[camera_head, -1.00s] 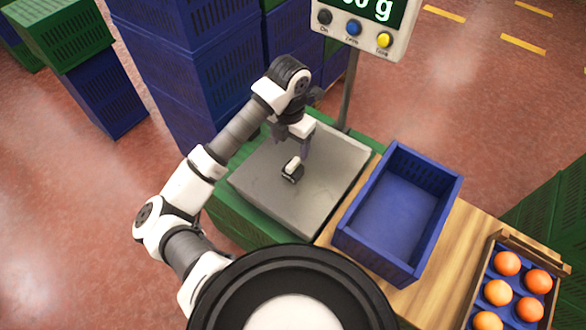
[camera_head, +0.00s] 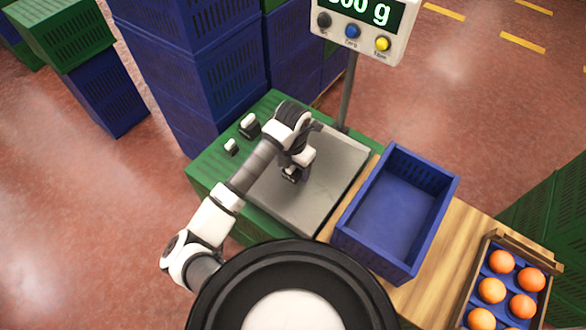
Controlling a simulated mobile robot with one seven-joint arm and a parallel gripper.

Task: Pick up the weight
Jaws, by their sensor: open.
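A small weight (camera_head: 289,176), white and dark, stands on the grey scale plate (camera_head: 328,168). My gripper (camera_head: 293,170) is open and low over the plate, right at this weight. The arm and gripper hide much of the weight, so I cannot tell whether the fingers are around it or just above it. Two more white-and-dark weights, a larger one (camera_head: 249,126) and a smaller one (camera_head: 231,146), stand on the green crate top left of the plate.
The scale display (camera_head: 365,22) ends in "00 g", its first digit partly cut off. An empty blue crate (camera_head: 449,190) stands right of the plate on a wooden table (camera_head: 460,238). A box (camera_head: 507,243) of oranges is at lower right. Stacked crates (camera_head: 190,75) rise behind left.

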